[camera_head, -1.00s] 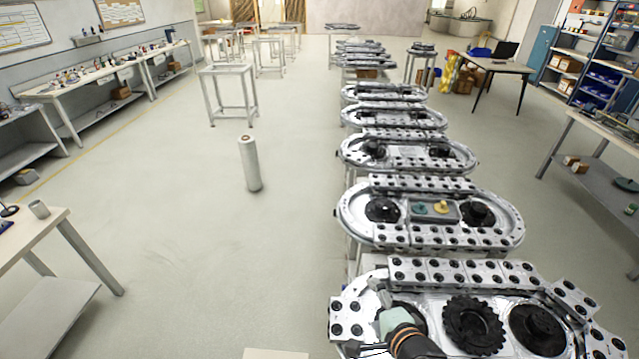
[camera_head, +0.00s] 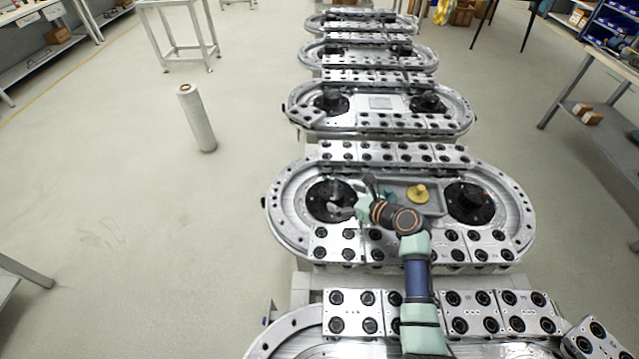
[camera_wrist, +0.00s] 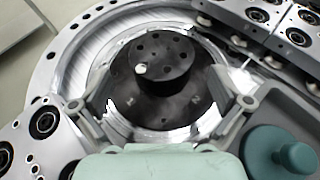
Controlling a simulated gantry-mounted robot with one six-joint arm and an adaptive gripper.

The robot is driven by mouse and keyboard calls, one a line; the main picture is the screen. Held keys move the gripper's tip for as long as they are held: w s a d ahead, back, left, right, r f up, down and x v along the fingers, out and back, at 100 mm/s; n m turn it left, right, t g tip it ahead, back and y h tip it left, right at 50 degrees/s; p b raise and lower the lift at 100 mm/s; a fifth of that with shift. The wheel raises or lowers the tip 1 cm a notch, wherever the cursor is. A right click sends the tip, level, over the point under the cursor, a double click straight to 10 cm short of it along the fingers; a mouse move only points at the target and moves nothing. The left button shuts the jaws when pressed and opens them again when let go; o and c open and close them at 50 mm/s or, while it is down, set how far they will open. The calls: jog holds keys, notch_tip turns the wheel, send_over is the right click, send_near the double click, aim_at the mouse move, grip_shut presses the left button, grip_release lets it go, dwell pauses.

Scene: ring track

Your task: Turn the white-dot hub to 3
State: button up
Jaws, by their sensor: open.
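The white-dot hub is a short black cylinder (camera_wrist: 170,62) on a dark round plate (camera_wrist: 160,105) in the wrist view. Its white dot (camera_wrist: 140,69) is on the top face, toward the lower left. Faint marks are on the plate in front of the hub; they look like 1 and 2, and I cannot make out a 3. My gripper (camera_wrist: 160,82) is open, with one finger on each side of the hub and visible gaps. In the head view my gripper (camera_head: 350,196) is over the left black plate (camera_head: 322,205) of the oval track (camera_head: 282,215).
A teal knob (camera_wrist: 268,150) sits in the grey tray close to my right finger. A yellow knob (camera_head: 418,193) is also in that tray. A second black hub (camera_head: 468,202) is at the track's right end. Perforated metal blocks (camera_head: 338,240) line the track edges.

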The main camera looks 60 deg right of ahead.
aim_at(327, 188)
jog(key=b+x, duration=0.3)
jog(key=x, duration=0.4)
jog(key=shift+w+d, duration=0.15)
jog(key=shift+w, duration=0.2)
jog(key=c, duration=1)
